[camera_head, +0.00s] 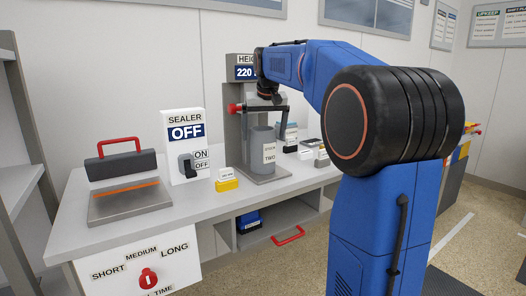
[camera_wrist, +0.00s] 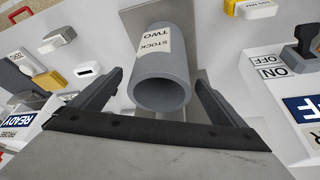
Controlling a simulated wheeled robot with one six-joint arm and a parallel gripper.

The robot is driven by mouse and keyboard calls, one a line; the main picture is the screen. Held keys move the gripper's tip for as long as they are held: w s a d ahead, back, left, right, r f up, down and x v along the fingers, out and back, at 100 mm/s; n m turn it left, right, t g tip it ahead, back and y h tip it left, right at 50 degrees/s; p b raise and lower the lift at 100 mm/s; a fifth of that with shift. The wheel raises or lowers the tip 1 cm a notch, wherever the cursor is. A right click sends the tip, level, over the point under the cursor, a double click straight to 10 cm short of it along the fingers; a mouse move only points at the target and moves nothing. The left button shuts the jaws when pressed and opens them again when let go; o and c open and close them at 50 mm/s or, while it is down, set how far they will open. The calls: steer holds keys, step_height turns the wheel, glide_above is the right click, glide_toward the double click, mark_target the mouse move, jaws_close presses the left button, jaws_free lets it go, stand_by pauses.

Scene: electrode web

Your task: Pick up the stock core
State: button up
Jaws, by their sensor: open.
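The stock core is a grey hollow cylinder (camera_head: 262,148) with a white label reading "STOCK TWO". It stands upright on the grey base plate of the height stand (camera_head: 270,176). In the wrist view the core (camera_wrist: 163,82) lies between the two dark fingers, its open end facing the camera. My gripper (camera_wrist: 160,92) is open, with a finger on each side of the core and a visible gap at both sides. In the head view my gripper (camera_head: 268,98) is above the core, partly hidden against the stand.
The sealer (camera_head: 122,185) with a red handle and its OFF panel (camera_head: 185,145) stand left of the core. A yellow-and-white block (camera_head: 226,180) sits in front. Small boxes (camera_head: 290,137) crowd the right side.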

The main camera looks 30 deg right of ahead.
steer(key=x, duration=0.3)
steer(key=shift+f, duration=0.3)
steer(key=shift+c, duration=0.4)
steer(key=shift+w, duration=0.1)
steer(key=c, duration=1.4)
steer(key=shift+o, duration=0.2)
steer(key=shift+r, duration=0.1)
steer(key=shift+r, duration=1.7)
steer(key=s+a, duration=0.3)
steer(key=s, duration=0.5)
steer(key=s+a, duration=0.3)
steer(key=s, duration=0.6)
steer(key=shift+a, duration=0.2)
